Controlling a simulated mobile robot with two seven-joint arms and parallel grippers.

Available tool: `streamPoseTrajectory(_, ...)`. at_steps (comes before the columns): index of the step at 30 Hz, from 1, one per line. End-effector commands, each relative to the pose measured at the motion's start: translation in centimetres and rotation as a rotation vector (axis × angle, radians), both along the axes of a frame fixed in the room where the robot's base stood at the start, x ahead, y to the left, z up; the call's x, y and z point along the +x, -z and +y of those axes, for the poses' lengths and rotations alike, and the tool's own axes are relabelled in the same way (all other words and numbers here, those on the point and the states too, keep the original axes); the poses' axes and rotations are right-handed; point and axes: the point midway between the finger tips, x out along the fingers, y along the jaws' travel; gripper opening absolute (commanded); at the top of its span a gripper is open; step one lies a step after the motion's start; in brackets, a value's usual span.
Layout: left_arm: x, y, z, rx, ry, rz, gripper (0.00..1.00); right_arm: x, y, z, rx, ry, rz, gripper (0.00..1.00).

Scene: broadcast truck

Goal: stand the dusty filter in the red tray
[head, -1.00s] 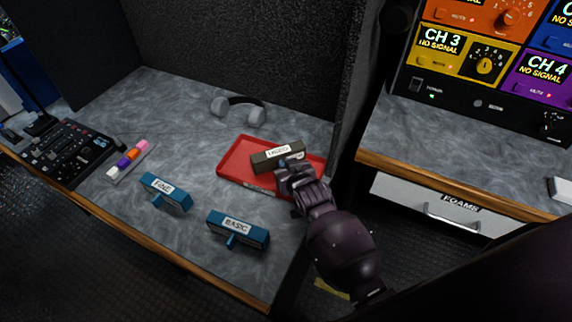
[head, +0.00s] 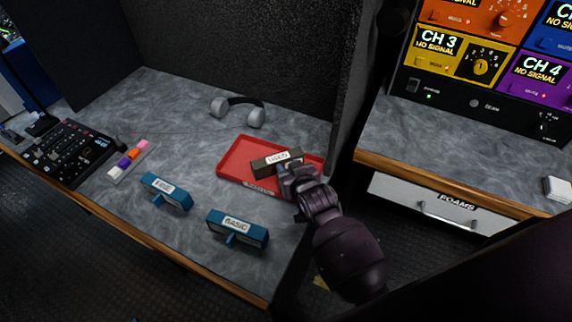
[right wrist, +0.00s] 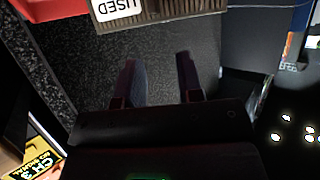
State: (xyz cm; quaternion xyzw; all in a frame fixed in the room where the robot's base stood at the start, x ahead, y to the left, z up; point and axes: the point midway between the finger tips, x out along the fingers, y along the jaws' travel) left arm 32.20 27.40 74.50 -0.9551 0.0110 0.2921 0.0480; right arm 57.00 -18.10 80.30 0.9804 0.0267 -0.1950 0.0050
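The dusty filter (head: 262,166) is a dark brown-grey block with a white USED label. In the head view it stands in the red tray (head: 232,153), toward the tray's back middle, label face to the front. My right gripper (head: 288,172) is just in front of its right part and hides some of it and of the tray. In the right wrist view the filter (right wrist: 160,12) crosses the top edge, beyond the open fingers (right wrist: 158,72), with nothing visible between them. A corner of the tray (right wrist: 32,12) shows there too. My left gripper is not in view.
Blue FINE (head: 166,192) and BASIC (head: 238,228) filters stand in front of the tray. Headphones (head: 238,110) lie behind it. A strip of coloured blocks (head: 130,160) and a mixer (head: 72,152) are at left. A dark partition (head: 348,110) rises right of the tray.

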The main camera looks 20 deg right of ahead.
Motion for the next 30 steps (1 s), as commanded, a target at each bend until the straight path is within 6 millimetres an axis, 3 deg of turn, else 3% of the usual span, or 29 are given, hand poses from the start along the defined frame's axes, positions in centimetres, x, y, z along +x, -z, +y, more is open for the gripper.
streamPoseTrajectory(12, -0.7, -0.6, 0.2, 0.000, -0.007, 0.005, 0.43, -6.5, -2.8, -0.4, -0.001, 0.000, -0.001, 0.34)
streamPoseTrajectory(20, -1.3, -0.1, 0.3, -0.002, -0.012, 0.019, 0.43, -8.0, -3.4, -0.5, -0.001, 0.000, -0.001, 0.34)
streamPoseTrajectory(26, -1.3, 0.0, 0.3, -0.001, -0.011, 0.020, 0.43, -8.7, -2.9, -0.8, -0.004, 0.002, 0.008, 0.34)
streamPoseTrajectory(30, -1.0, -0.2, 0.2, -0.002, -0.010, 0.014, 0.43, -11.7, -0.7, -2.7, -0.024, 0.010, 0.049, 0.34)
